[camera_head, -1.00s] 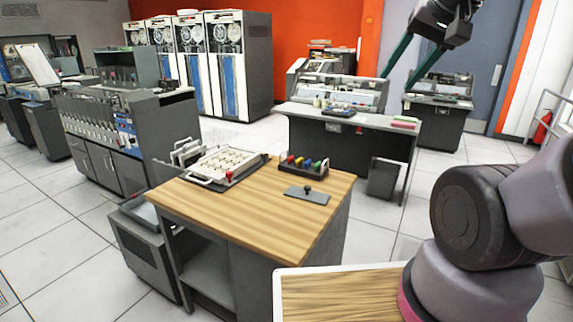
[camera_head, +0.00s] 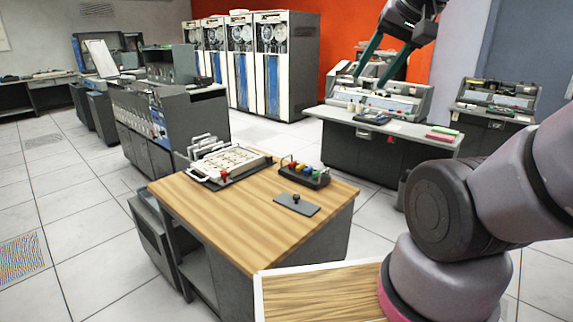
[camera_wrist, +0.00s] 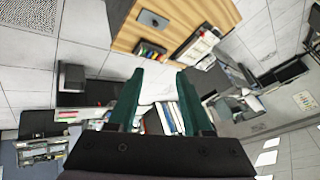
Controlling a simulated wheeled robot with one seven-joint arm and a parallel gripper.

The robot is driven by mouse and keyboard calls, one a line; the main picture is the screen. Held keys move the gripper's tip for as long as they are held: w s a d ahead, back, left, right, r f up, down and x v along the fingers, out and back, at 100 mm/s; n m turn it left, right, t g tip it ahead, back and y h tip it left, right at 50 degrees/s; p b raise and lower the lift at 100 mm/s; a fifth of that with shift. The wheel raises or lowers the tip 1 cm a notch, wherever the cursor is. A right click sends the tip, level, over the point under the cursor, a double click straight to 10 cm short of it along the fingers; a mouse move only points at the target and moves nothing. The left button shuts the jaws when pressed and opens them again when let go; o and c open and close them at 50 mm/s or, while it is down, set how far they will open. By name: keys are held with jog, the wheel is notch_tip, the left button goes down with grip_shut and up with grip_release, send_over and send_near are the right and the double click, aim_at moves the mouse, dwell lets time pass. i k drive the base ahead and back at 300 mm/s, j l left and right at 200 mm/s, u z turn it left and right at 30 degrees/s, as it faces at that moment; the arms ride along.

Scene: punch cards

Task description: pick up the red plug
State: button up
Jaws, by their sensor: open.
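A dark rack (camera_head: 305,177) with a row of coloured plugs stands at the back right of the wooden table. A small red plug (camera_head: 292,166) sits at the rack's left end, beside yellow, blue and green ones. A second red piece (camera_head: 224,176) stands at the near edge of the white panel (camera_head: 232,160) on the table. My gripper (camera_head: 372,76) is high up at the top of the head view, well away from the table, with its green fingers apart and empty. In the wrist view my gripper (camera_wrist: 160,74) points toward the table side; the rack (camera_wrist: 150,50) shows small beyond the fingertips.
The wooden table (camera_head: 235,220) has a clear front half. A grey plate with a dark knob (camera_head: 297,204) lies in front of the rack. A console desk (camera_head: 385,125) stands behind to the right, and tape cabinets (camera_head: 285,65) stand at the back.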

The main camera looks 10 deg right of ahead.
aim_at(295, 164)
jog(key=i+l+u, duration=0.25)
jog(key=l, duration=0.3)
jog(key=i+l+u, duration=0.3)
jog(key=l, duration=0.3)
jog(key=i+l+u, duration=0.1)
jog(key=l+u, duration=0.15)
jog(key=l, duration=0.35)
jog(key=i+l+u, duration=0.1)
jog(key=l+u, duration=0.15)
jog(key=l, duration=0.4)
jog(key=l+u, duration=0.3)
jog(key=l, duration=0.35)
jog(key=i, duration=0.05)
